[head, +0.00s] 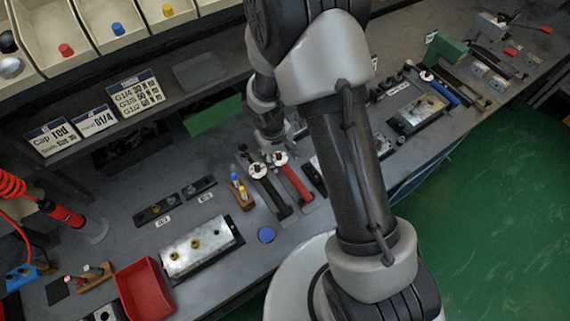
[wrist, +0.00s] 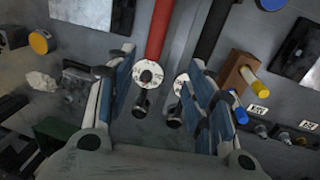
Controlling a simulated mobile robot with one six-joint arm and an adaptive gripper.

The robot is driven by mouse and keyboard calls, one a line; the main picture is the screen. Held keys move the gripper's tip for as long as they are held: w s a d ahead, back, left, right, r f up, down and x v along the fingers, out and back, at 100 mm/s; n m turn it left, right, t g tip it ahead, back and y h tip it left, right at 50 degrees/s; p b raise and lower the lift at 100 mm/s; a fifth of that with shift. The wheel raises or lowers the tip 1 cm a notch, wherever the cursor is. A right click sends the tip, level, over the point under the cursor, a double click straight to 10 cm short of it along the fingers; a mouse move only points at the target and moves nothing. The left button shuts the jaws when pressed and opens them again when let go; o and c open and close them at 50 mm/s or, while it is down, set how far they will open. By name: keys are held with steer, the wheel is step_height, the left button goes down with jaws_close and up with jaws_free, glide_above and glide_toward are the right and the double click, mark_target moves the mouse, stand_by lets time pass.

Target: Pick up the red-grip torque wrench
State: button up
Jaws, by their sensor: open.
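The red-grip torque wrench (head: 297,185) lies on the grey bench, right of a black-grip torque wrench (head: 273,193). Each has a round white dial at its head. In the wrist view the red grip (wrist: 158,28) runs up from its dial, with the black grip (wrist: 212,28) to its right. My gripper (head: 274,150) is near the head ends of the two wrenches. In the wrist view its blue-padded fingers (wrist: 162,70) are apart and empty, with both dials appearing between them. I cannot tell the height left above the wrenches.
A wooden block with blue and yellow-handled tools (head: 240,191) stands left of the wrenches. A metal valve block (head: 201,246) and a red bin (head: 145,288) are farther left. A blue cap (head: 266,235) lies in front. A shelf with signs (head: 134,95) stands behind.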

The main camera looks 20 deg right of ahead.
mark_target(288, 170)
steer(key=f, duration=0.2)
steer(key=d+f+b, duration=0.1)
steer(key=f, duration=0.2)
steer(key=f+b, duration=0.1)
steer(key=f, duration=0.2)
steer(key=shift+w+d+f, duration=0.15)
steer(key=shift+w, duration=0.1)
steer(key=f, duration=0.1)
steer(key=d+f+b, duration=0.1)
steer(key=f, duration=0.1)
steer(key=f+b, duration=0.1)
steer(key=f, duration=0.1)
steer(key=shift+w+d+f, duration=0.2)
steer(key=shift+w+d, duration=0.05)
steer(key=shift+w, duration=0.15)
steer(key=shift+c, duration=0.4)
jaws_close()
